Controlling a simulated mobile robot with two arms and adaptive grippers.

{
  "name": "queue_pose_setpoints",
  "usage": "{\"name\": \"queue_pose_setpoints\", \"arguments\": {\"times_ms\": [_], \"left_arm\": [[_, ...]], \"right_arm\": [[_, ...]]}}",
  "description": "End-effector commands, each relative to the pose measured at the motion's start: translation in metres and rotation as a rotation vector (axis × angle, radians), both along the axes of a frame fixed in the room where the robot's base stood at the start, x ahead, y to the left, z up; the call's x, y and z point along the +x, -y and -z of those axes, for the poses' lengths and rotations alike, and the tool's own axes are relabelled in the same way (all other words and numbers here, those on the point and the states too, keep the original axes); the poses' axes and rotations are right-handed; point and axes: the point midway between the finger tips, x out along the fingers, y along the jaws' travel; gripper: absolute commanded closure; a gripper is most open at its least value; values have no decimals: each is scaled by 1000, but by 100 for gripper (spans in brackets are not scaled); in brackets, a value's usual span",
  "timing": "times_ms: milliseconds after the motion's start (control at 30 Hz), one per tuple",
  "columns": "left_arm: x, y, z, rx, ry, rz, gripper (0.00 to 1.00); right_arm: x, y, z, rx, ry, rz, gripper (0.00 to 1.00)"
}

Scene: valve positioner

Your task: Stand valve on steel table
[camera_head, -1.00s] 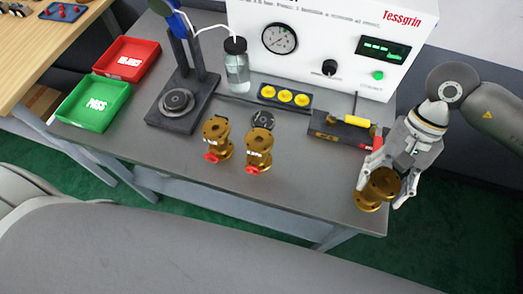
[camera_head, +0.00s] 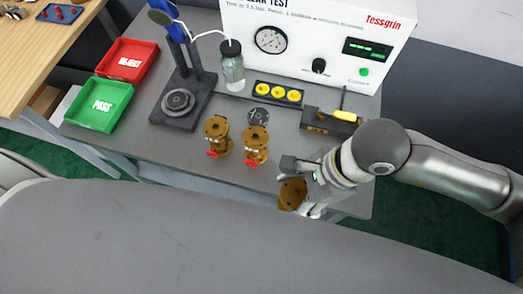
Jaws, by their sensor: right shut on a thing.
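My right gripper (camera_head: 301,188) is shut on a brass valve (camera_head: 291,196) near the front edge of the steel table (camera_head: 165,147). The held valve looks tilted, with a flange face turned toward the camera. The gripper and wrist hide part of it, and I cannot tell whether it touches the table. Two other brass valves with red handles stand upright on the table: one on the left (camera_head: 217,133) and one closer to my gripper (camera_head: 256,144). My left gripper is not in view.
The leak tester (camera_head: 312,40) stands at the back.

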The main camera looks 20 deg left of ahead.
Motion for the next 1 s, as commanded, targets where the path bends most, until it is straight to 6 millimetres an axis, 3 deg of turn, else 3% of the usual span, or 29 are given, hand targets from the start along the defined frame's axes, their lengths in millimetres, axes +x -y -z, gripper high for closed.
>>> {"name": "queue_pose_setpoints", "arguments": {"times_ms": [33, 300, 567, 767, 967, 1000], "left_arm": [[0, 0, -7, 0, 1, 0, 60], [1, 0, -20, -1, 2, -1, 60], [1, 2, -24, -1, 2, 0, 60], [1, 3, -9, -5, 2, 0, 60], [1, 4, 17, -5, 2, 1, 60], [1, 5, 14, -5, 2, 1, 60]], "right_arm": [[-7, -8, -10, 7, 1, 32, 100], [-28, -34, -37, 7, 0, 242, 100], [-38, -46, -50, 4, -1, 353, 100], [-31, -46, -43, 3, 2, 374, 100], [-15, -42, -34, 3, 3, 374, 100], [-8, -40, -34, -2, 0, 378, 100]]}}
